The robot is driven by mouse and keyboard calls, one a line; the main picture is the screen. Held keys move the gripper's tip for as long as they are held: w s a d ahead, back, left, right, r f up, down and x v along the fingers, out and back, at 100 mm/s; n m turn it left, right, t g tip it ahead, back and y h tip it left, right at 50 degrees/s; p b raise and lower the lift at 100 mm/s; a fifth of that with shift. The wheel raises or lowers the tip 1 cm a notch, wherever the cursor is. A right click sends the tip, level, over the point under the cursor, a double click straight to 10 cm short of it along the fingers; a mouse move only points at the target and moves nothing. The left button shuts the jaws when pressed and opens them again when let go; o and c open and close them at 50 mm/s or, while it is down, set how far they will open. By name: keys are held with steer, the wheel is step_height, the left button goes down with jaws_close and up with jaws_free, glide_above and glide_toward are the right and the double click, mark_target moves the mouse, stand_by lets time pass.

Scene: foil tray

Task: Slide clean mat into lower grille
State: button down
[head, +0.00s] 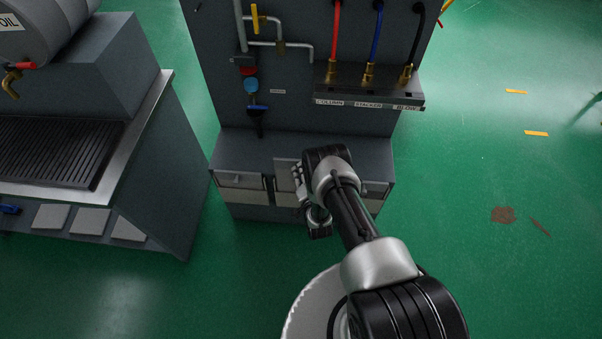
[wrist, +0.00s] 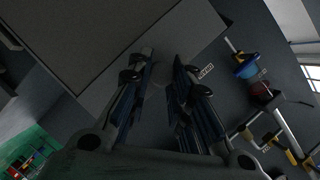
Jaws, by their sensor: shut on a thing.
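My gripper (wrist: 163,85) is shut on the edge of a flat grey panel (wrist: 120,40), which looks like the clean mat. It has a dark face and a lighter border, and fills the upper left of the wrist view. In the head view my wrist hides most of it; a grey piece (head: 284,171) shows just left of my gripper (head: 300,185), in front of the cabinet. Low on the cabinet front is a pale-framed opening (head: 240,182), perhaps a grille; a second one to its right is partly hidden by my arm. I cannot tell whether the mat touches either.
The dark cabinet (head: 310,95) carries pipes, valves and red, blue and black hoses above a ledge. At left stands a bench with a slatted grate (head: 55,150) and several pale square pads (head: 90,220) along its front.

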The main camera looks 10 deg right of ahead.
step_height(320, 180, up, 13)
steer(key=p, duration=1)
stand_by(0.4)
steer(key=s+a+p, duration=0.3)
steer(key=s, duration=0.6)
steer(key=shift+s, duration=0.25)
stand_by(0.4)
